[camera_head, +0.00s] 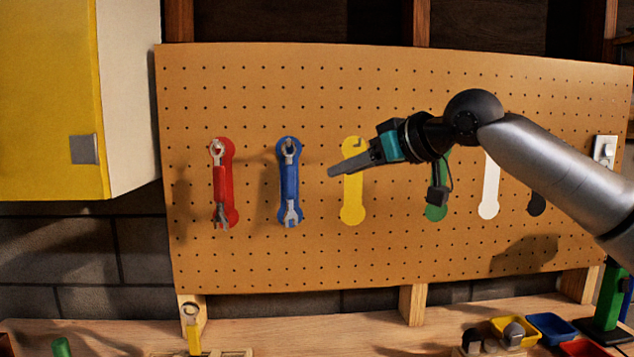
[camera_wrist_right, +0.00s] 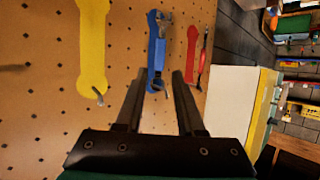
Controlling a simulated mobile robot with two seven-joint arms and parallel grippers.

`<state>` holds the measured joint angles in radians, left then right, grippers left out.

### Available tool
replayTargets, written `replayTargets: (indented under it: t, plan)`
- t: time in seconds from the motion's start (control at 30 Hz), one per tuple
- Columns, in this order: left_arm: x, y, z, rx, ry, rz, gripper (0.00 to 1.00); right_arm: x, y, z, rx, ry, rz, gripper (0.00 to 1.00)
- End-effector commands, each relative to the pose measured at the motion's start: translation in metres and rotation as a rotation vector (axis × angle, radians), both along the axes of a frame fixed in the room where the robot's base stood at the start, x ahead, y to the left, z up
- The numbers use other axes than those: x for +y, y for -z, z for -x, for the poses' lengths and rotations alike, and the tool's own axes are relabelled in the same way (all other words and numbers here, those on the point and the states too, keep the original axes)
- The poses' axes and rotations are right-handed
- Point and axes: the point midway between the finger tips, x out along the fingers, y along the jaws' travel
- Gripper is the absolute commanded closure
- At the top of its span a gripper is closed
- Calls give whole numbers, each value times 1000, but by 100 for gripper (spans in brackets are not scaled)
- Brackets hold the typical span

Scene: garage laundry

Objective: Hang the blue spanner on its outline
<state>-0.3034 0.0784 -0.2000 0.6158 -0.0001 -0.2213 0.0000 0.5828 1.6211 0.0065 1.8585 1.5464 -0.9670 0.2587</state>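The blue spanner (camera_head: 289,180) hangs upright on the pegboard over its blue outline (camera_head: 297,145), with its metal ends showing at top and bottom. In the right wrist view the blue spanner (camera_wrist_right: 160,50) shows beyond the fingertips. My right gripper (camera_head: 333,171) is just to the right of the spanner, in front of the yellow outline (camera_head: 353,203), and apart from the spanner. The two fingers (camera_wrist_right: 158,75) stand apart with nothing between them in the right wrist view. My left gripper is not in view.
A red spanner (camera_head: 220,185) hangs on its red outline at left. Green, white and black outlines lie to the right, partly behind my arm. A yellow spanner (camera_head: 193,337) stands at the workbench (camera_head: 300,335). A yellow cabinet (camera_head: 50,100) borders the pegboard (camera_head: 320,260) at left.

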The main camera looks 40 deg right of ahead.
Motion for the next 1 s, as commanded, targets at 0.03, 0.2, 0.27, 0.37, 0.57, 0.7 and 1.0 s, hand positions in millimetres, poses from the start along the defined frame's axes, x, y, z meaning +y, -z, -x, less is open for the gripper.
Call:
replayTargets:
  t: [0.03,0.2,0.27,0.37,0.57,0.7,1.0]
  plan:
    - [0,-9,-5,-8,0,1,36,1,-2,-4,2,-2,-1,62]
    - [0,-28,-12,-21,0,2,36,3,3,-18,1,-3,-2,62]
    - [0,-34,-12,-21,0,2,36,3,5,-24,-1,-3,-4,62]
    - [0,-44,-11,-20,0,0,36,4,8,-32,-2,-3,-4,62]
    - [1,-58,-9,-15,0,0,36,6,18,-52,-2,-3,-7,62]
    - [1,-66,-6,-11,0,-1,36,9,24,-67,-2,-3,-6,62]
    - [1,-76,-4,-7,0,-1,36,13,42,-105,-2,-3,-4,62]
